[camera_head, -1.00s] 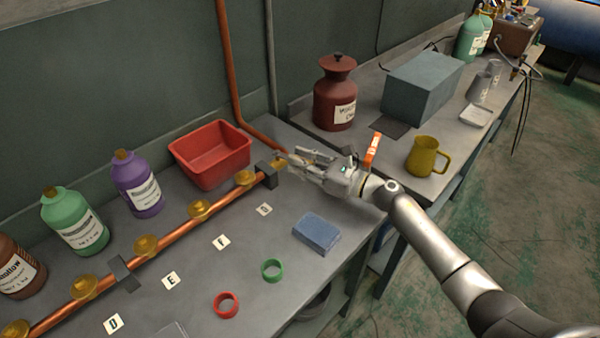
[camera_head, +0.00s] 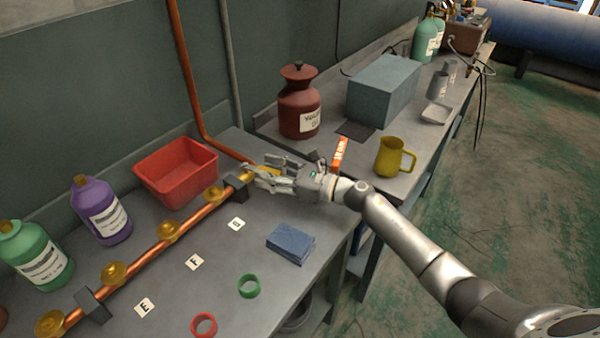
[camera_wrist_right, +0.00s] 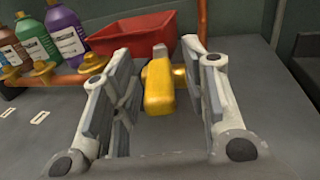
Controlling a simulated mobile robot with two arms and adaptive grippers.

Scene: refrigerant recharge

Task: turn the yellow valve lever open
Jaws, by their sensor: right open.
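The yellow valve lever (camera_wrist_right: 158,86) shows in the right wrist view between the two fingers of my right gripper (camera_wrist_right: 160,100). My left gripper is not in view.
A red bin (camera_head: 178,175) stands just behind the pipe end. A blue cloth block (camera_head: 291,244), a green ring (camera_head: 248,286) and a red ring (camera_head: 204,325) lie on the bench. A brown jug (camera_head: 299,105) and a mustard pitcher (camera_head: 391,157) stand on the further bench.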

